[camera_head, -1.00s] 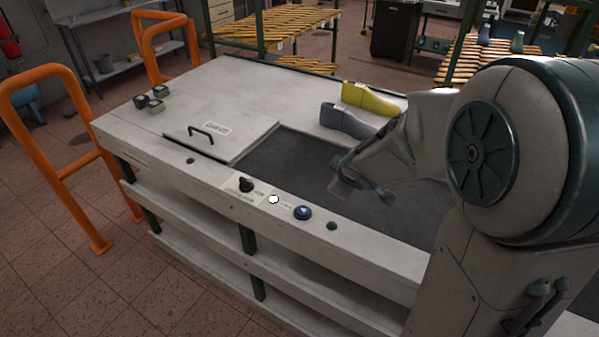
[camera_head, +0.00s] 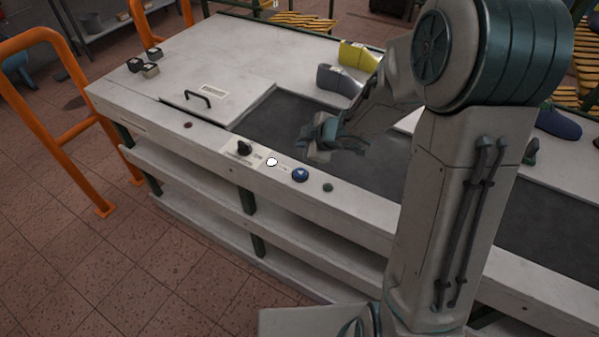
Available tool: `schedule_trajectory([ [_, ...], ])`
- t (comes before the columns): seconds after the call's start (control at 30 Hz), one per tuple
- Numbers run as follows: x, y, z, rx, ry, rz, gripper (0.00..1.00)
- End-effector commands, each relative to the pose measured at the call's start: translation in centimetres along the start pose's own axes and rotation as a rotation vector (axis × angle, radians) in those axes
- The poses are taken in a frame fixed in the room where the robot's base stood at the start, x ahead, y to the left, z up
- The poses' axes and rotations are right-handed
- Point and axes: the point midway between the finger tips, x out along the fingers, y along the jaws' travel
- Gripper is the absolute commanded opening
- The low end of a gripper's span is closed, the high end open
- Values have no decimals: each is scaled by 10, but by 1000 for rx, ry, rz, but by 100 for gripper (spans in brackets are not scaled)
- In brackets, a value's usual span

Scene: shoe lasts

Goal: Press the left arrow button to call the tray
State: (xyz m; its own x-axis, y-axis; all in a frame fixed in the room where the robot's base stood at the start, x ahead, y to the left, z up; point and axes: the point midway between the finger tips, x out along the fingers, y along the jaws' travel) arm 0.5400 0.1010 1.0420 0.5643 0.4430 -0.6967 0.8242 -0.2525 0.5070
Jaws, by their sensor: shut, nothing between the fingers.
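A blue round button (camera_head: 300,175) with a pale arrow mark sits on the white front rail of the workbench. A white round button or light (camera_head: 271,162) and a black knob (camera_head: 244,147) are to its left on the same rail. A small dark green button (camera_head: 328,187) is to its right. My gripper (camera_head: 318,152) is shut and empty. In the picture it is just above and right of the blue button, over the dark belt, apart from the button. No tray can be made out.
The dark belt (camera_head: 270,118) runs along the bench (camera_head: 225,60). A hatch with a black handle (camera_head: 198,94) lies left. Orange rails (camera_head: 62,90) stand left of the bench.

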Motion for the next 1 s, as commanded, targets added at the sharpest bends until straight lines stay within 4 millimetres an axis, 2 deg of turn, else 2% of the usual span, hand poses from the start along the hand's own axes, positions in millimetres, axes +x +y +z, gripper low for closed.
schedule_trajectory([
  [0.7, 55, -40, 40, 1, -1, 1, 0],
  [1.0, 58, -42, 42, 0, -1, 1, 0],
])
